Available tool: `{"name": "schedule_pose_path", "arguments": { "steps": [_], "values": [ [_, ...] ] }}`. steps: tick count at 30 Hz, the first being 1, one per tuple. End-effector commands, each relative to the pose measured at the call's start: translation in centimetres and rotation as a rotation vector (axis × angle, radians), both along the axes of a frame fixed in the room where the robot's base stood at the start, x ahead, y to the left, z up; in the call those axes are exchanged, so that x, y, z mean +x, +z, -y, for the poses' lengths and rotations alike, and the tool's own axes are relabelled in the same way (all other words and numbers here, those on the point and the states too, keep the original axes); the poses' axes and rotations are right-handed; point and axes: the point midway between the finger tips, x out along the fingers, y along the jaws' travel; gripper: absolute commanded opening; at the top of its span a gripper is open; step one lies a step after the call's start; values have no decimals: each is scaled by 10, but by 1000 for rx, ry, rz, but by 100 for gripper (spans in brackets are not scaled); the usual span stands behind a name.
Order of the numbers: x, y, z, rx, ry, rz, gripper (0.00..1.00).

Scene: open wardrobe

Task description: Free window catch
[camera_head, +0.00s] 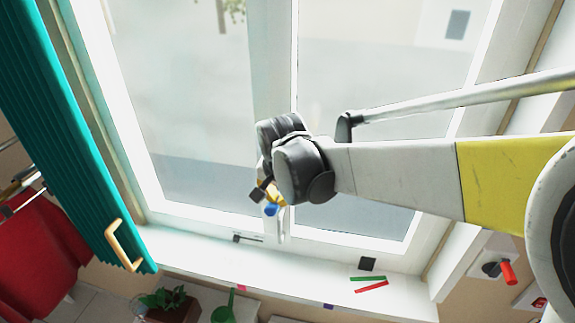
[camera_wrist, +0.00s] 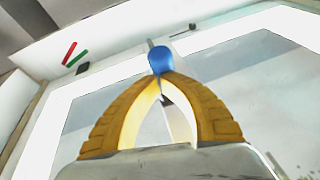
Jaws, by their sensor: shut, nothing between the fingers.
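The double window (camera_head: 279,110) stands behind my gripper, with a pale upright frame member between its panes. A white handle-like piece (camera_head: 281,226) shows low on that member, just below my gripper; I cannot tell for sure that it is the catch. A small dark and grey metal bar (camera_head: 248,239) lies at the window's foot; it also appears in the wrist view (camera_wrist: 183,32). My gripper (camera_head: 271,209) is in front of the window's lower middle. Contact with the window is unclear.
The white sill (camera_head: 310,281) carries a green strip (camera_head: 368,278), a red strip (camera_head: 372,287) and a black square (camera_head: 367,264) on the right. A teal shutter or door (camera_head: 60,120) with a tan handle stands left. A potted plant (camera_head: 165,298) sits below the sill.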

Motion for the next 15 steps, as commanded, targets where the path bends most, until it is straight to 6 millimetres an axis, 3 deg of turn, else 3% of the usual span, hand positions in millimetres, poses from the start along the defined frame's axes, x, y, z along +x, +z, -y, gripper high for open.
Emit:
{"name": "schedule_pose_path", "arguments": {
  "steps": [5, 11, 15],
  "values": [
    [3, 9, 3, -1, -1, 0, 0],
    [17, 48, 17, 1, -2, 1, 0],
    [-4, 73, 18, 1, 1, 0, 0]
  ]
}}
